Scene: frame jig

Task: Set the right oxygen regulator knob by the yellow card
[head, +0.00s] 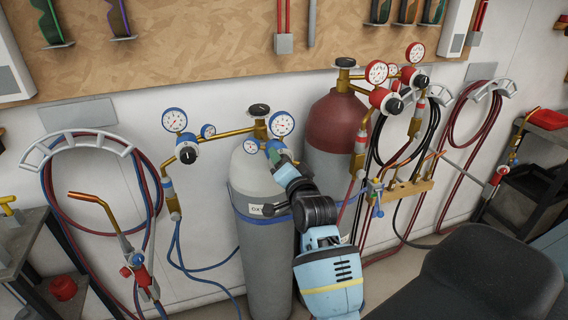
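The grey oxygen cylinder (246,185) stands upright at the middle, with a black valve handwheel (259,110) on top. Its right regulator has a large blue-rimmed gauge (281,124) and a smaller one (251,146). My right gripper (276,152) is at this regulator, just below the large gauge, and covers its knob. The knob's setting is hidden, and I cannot tell whether the fingers are closed on it. The left regulator has a blue-rimmed gauge (175,120) and a black-and-blue knob (187,152), with nothing touching it. I cannot make out a yellow card. My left gripper is not in view.
A dark red cylinder (335,122) with red-rimmed gauges (376,72) stands close right of the oxygen cylinder. Hoses hang on wall hooks at left (75,145) and right (490,90). A torch (130,258) hangs at left. A dark shelf (535,185) stands at right.

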